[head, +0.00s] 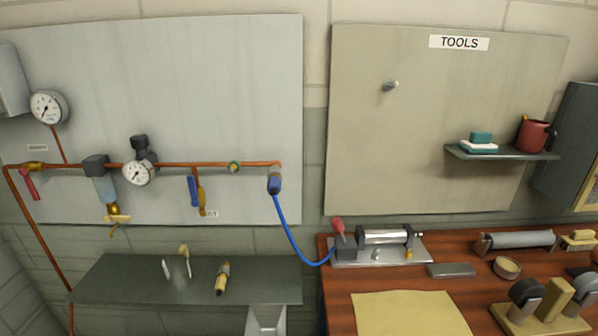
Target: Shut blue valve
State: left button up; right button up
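The blue valve handle (193,190) hangs straight down below the copper pipe, on a short drop at the middle of the left wall panel. Its brass-coloured body (202,200) sits just right of the handle. The handle points down, roughly parallel to the drop. Neither of my grippers can be made out in the head view, and nothing touches the blue handle.
The copper pipe (210,164) also carries a red-handled valve (31,187), a filter (104,184), a gauge (137,174) and a blue hose (288,235). A dark shelf (120,285) juts out below. A wooden bench (340,306) holding tools stands right.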

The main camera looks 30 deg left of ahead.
aim_at(193, 192)
jog(key=u, duration=1.6)
